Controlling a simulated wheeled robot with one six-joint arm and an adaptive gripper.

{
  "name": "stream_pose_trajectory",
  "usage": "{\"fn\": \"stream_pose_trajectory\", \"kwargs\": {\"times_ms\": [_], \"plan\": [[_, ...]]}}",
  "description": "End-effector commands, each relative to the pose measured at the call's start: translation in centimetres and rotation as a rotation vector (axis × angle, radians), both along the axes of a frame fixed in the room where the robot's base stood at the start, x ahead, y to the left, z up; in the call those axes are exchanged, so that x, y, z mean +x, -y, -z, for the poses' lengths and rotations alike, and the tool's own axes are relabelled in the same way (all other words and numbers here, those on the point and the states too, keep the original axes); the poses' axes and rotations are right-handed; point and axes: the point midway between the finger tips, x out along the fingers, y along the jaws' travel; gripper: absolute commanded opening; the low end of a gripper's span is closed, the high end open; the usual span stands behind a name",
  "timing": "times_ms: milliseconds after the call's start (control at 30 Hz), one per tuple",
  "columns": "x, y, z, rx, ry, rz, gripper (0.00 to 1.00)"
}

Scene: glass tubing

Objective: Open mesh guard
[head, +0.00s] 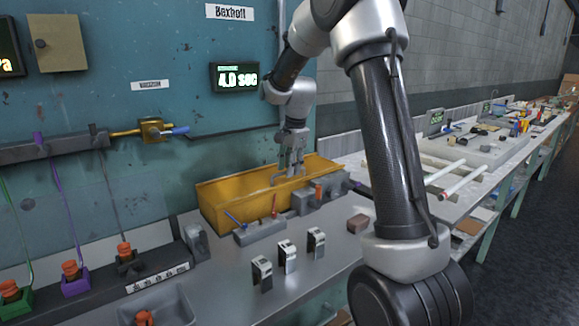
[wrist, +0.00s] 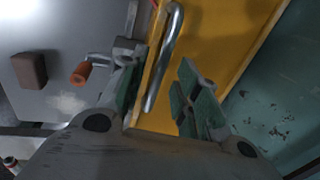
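The yellow guard (head: 228,194) stands on the bench against the teal wall; no mesh can be made out on it. In the wrist view its yellow surface (wrist: 215,40) fills the upper right. A curved metal handle (wrist: 165,65) is fixed near its edge. My gripper (head: 291,158) is over the guard, pointing down. In the wrist view my gripper (wrist: 160,90) is open, with its green-padded fingers on either side of the handle. A gap shows between the handle and the right finger; whether the left finger touches it is unclear.
A grey block with an orange knob (wrist: 82,73) sits close to the left finger. A brown block (head: 358,223) lies on the bench. Several small switches (head: 288,256) stand in front of the guard. Glass tubes (head: 466,180) lie on the bench to the right.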

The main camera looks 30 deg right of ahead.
Motion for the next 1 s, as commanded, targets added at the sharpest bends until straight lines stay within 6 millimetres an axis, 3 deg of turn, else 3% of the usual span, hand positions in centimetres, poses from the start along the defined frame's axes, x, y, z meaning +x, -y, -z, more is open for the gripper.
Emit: {"fn": "stream_pose_trajectory", "kwargs": {"times_ms": [233, 400, 767, 1000], "plan": [[0.0, 0.0, 0.1, 0.0, 0.0, 0.0, 0.32], [0.0, 0.0, 0.1, 0.0, 0.0, 0.0, 0.01], [0.1, 0.0, -0.1, 0.0, 0.001, 0.0, 0.0], [0.7, -0.1, -1.5, 0.0, 0.004, -0.001, 0.0]]}}
